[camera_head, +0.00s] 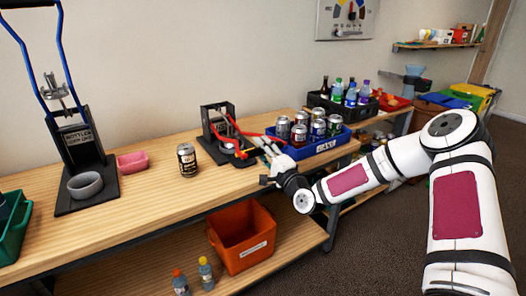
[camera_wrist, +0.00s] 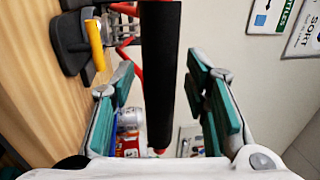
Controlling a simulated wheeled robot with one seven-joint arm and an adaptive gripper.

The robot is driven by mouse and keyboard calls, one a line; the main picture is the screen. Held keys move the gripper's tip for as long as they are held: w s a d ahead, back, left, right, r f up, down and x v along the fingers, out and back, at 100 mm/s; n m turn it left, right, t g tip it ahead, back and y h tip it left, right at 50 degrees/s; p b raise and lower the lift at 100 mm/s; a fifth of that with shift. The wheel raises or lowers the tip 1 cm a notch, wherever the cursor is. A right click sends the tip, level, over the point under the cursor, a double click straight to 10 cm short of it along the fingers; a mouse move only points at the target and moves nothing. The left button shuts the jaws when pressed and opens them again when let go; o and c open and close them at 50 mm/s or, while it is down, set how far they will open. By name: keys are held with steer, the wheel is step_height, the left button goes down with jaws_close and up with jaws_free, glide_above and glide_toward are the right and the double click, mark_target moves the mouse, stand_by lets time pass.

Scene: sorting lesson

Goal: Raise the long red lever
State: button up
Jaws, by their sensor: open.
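The long red lever (camera_head: 250,134) belongs to a black can press (camera_head: 208,124) on the bench and reaches right toward my gripper (camera_head: 268,147). In the wrist view a thick black grip (camera_wrist: 161,70), with a red end below, runs between my gripper's teal-padded fingers (camera_wrist: 160,88). The fingers are open, one on each side of the grip, with gaps visible on both sides. Red bars of the press and a yellow handle (camera_wrist: 96,45) show behind it. My wrist partly hides the lever's end in the head view.
A blue crate of cans (camera_head: 318,150) stands close beside my gripper. A dark crate of bottles (camera_head: 342,108) is behind it. An orange bin (camera_head: 241,240) sits below.

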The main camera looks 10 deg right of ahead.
jaws_close()
steer(key=shift+r, duration=0.1)
